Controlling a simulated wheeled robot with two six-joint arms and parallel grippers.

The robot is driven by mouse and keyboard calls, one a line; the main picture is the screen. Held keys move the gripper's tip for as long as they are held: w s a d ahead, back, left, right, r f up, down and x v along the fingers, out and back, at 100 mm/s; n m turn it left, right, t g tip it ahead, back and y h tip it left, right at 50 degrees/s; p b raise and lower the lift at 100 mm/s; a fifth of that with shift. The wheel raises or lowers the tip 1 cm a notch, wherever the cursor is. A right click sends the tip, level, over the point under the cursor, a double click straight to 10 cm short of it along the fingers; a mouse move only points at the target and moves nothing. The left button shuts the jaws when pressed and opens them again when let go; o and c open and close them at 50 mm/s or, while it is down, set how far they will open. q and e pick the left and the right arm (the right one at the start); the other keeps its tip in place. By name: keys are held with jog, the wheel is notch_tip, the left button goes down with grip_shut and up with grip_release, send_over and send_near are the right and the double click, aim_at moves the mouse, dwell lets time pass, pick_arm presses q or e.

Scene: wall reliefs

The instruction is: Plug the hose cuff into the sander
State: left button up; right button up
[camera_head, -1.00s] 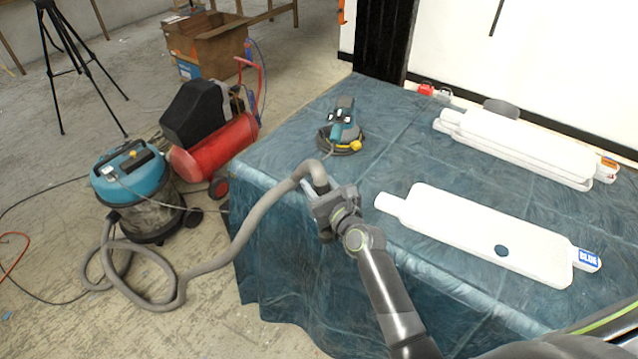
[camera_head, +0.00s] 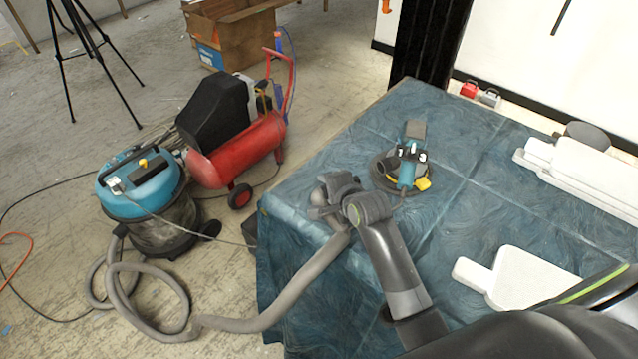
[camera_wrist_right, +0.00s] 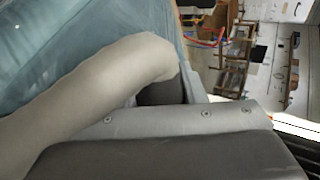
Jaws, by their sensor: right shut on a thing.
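The sander (camera_head: 408,172), teal and dark with a yellow part, lies on the blue-covered table, its dark cord coiled around it. My right gripper (camera_head: 328,195) is just left of the sander, over the table's left corner, apart from it. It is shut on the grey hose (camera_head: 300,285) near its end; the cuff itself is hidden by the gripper. In the right wrist view the hose (camera_wrist_right: 90,95) bends across the picture and runs behind the gripper body. My left gripper is not in view.
The hose runs down to the blue vacuum (camera_head: 145,190) on the floor. A red compressor (camera_head: 240,150) stands beside it. White panels (camera_head: 515,280) lie on the right of the blue table cover (camera_head: 450,215). A black post (camera_head: 430,45) rises behind the table.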

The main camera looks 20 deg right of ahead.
jog(key=shift+w+d+f, duration=0.15)
jog(key=shift+w, duration=0.35)
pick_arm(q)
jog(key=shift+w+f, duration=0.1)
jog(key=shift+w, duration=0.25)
pick_arm(e)
jog(key=shift+s, duration=0.1)
jog(key=shift+r+p, duration=0.2)
jog(key=shift+p, duration=0.45)
jog(key=shift+d+f, duration=0.1)
jog(key=shift+d, duration=0.2)
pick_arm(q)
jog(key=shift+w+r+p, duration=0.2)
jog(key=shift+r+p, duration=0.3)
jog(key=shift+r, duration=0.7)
pick_arm(e)
jog(key=shift+w+d, duration=0.2)
jog(key=shift+d, duration=1.1)
jog(key=shift+w+d, duration=0.2)
jog(key=shift+d, duration=1.05)
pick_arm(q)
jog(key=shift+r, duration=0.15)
